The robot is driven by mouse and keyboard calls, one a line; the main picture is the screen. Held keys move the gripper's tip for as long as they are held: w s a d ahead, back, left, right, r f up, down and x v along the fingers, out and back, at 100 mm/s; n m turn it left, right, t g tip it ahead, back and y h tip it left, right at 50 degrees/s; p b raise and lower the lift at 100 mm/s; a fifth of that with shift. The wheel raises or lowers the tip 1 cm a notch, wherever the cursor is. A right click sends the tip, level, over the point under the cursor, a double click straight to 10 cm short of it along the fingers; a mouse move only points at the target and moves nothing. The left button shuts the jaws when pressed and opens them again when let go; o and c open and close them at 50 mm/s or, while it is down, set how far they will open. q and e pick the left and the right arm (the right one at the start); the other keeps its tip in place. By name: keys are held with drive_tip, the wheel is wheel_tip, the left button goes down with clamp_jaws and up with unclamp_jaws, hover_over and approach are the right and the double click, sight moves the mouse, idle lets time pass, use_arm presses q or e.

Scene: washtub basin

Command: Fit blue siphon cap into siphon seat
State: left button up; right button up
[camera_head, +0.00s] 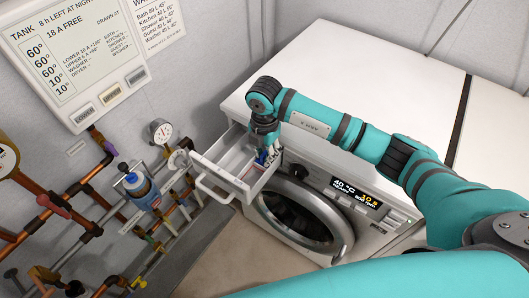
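The detergent drawer (213,163) of the white washing machine is pulled out, with its handle toward the lower left. A small blue piece (262,158), which looks like the blue siphon cap, shows at the drawer's right side, right at the fingertips of my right gripper (268,153). The gripper points down into the drawer. The fingers and the blue piece overlap at this size, so I cannot tell whether they grip it or only stand beside it. The siphon seat cannot be made out. My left gripper is not in view.
The washer's round door (300,216) and lit display (357,193) are below and right of the drawer. Copper pipes, a pressure gauge (160,131) and a blue bottle-like fitting (136,183) are on the wall at left. The white machine top (340,70) is clear behind my arm.

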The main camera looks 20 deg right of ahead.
wheel_tip(320, 180, up, 12)
drive_tip(key=b, duration=0.1)
drive_tip(key=shift+f, duration=0.15)
idle(0.6)
